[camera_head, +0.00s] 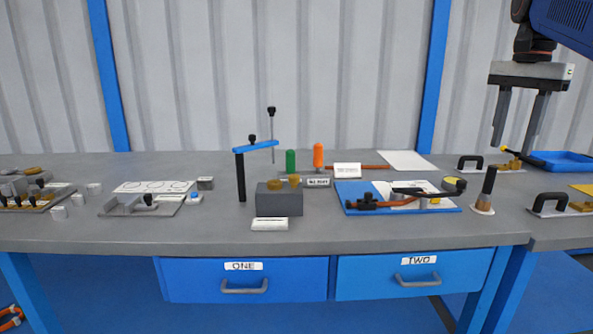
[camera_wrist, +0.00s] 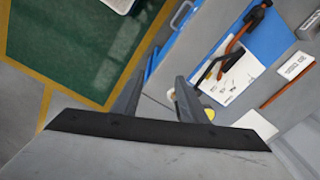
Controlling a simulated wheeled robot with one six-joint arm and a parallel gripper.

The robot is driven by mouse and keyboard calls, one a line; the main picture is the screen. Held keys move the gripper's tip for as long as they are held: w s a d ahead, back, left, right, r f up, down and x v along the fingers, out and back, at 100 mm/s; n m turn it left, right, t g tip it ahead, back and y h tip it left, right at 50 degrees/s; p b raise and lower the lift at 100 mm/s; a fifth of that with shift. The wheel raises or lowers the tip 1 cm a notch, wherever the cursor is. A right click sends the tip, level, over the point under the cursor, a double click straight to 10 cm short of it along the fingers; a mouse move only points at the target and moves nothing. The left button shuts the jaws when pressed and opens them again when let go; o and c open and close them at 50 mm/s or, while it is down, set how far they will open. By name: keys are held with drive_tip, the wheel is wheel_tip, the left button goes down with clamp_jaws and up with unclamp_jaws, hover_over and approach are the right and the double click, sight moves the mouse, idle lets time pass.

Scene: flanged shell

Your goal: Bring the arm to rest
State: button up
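My gripper (camera_head: 513,145) hangs at the upper right of the head view, fingers pointing down, raised above the right part of the bench. Its two fingers stand apart with nothing held between them. In the wrist view the fingers (camera_wrist: 164,72) are also spread and empty. They show over the bench edge, with the green floor to the left and the bench to the right. My arm is bent above the gripper at the picture's top right corner, partly cut off.
The grey bench (camera_head: 330,225) carries a blue mat (camera_head: 352,202) with tools, a grey block (camera_head: 278,203) and a blue-armed post (camera_head: 241,178). A blue tray (camera_head: 565,161) and black-handled fixtures (camera_head: 548,200) lie at the right. Drawers ONE (camera_head: 243,279) and TWO (camera_head: 416,274) are shut.

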drive_tip(key=s+a+f+n+t, duration=0.1)
drive_tip(key=s+a+f+n, duration=0.3)
drive_tip(key=f, duration=0.7)
drive_tip(key=s+a+f+n+t, duration=0.2)
drive_tip(key=s+a+f+n, duration=0.2)
drive_tip(key=f, duration=0.8)
drive_tip(key=s+a+f+n+t, duration=0.1)
drive_tip(key=s+a+f+n, duration=0.3)
drive_tip(key=s+a+f, duration=0.3)
drive_tip(key=s+f, duration=0.4)
drive_tip(key=shift+a+f, duration=0.15)
drive_tip(key=shift+f, duration=0.1)
